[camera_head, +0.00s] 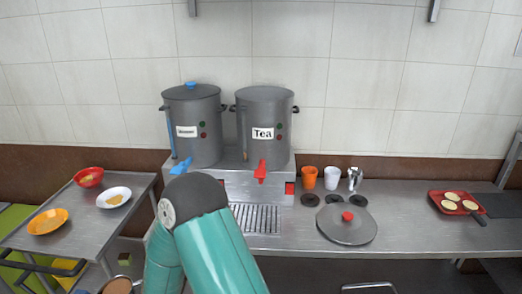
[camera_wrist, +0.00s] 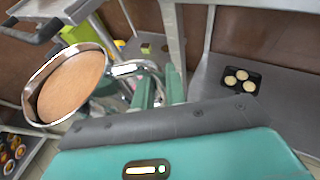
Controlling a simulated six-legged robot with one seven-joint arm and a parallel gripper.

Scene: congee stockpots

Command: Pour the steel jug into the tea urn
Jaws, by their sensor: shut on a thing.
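The steel jug (camera_wrist: 38,118) is full of brown liquid in the wrist view. My gripper (camera_wrist: 155,90) is shut on its handle, at the right of the jug. In the head view only part of the jug (camera_head: 117,286) shows at the bottom edge, left of my arm; my gripper is hidden there. The tea urn (camera_head: 262,105) is a grey pot labelled "Tea" with a red tap, on a steel stand at the back. Its top appears uncovered. The jug is well apart from the urn, nearer and lower left.
A second lidded urn (camera_head: 193,140) with a blue tap stands left of the tea urn. A lid (camera_head: 346,230) with a red knob, an orange cup (camera_head: 309,178), a white cup (camera_head: 332,178) and a small metal pitcher (camera_head: 355,180) are on the counter. A side table (camera_head: 85,222) holds bowls.

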